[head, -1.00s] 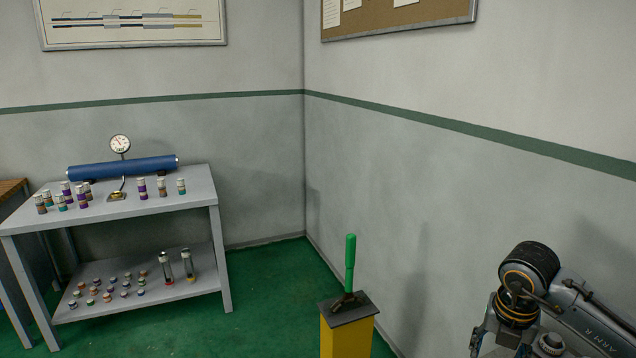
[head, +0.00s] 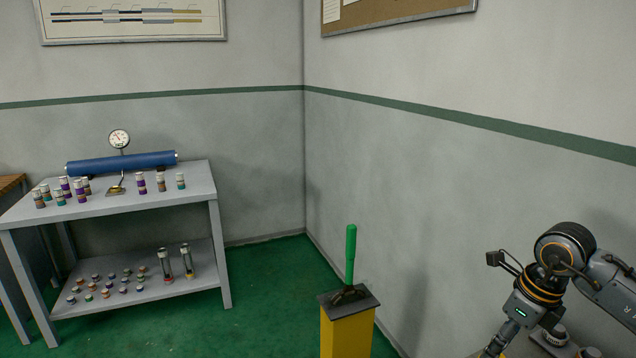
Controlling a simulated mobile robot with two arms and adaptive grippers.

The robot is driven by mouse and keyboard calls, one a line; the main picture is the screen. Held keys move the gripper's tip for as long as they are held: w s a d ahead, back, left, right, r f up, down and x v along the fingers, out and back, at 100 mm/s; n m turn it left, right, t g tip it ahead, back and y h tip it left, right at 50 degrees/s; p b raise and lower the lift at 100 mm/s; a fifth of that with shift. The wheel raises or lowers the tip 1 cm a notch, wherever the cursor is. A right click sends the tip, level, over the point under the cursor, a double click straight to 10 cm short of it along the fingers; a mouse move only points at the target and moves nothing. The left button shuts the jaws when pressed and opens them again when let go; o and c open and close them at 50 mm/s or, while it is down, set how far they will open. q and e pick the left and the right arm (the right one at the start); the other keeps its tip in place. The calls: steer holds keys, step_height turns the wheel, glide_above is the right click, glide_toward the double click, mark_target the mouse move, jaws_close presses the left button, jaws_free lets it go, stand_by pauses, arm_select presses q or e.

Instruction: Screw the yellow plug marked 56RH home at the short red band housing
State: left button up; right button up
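I cannot pick out the yellow plug marked 56RH or the short red band housing for certain. My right arm comes in at the lower right, and its gripper (head: 506,338) points down to the left at the bottom edge. Its fingertips are too small and cut off to read. A small yellow patch shows at the bottom edge by it, and I cannot tell what it is. My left gripper is out of view.
A grey two-level table (head: 205,195) at left bears a blue pipe (head: 130,162), a gauge (head: 119,139) and several banded cylinders. Small caps and two upright tubes (head: 187,262) stand on its lower shelf. A yellow pedestal (head: 345,335) holds a green handle (head: 351,252). Green floor between is clear.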

steer(key=n+g, duration=0.1)
steer(key=n, duration=0.4)
steer(key=shift+n+y, duration=0.3)
steer(key=shift+n, duration=0.1)
steer(key=n, duration=0.4)
steer(key=shift+w+g, duration=0.1)
steer(key=shift+g, duration=0.3)
steer(key=n, duration=0.4)
steer(key=shift+g, duration=0.4)
steer(key=n, duration=0.6)
steer(key=shift+g, duration=0.4)
steer(key=shift+f, duration=0.15)
steer(key=shift+b+x, duration=0.85)
steer(key=shift+x, duration=0.2)
steer(key=shift+w+d, duration=0.1)
steer(key=shift+d, duration=0.1)
steer(key=shift+c, duration=0.5)
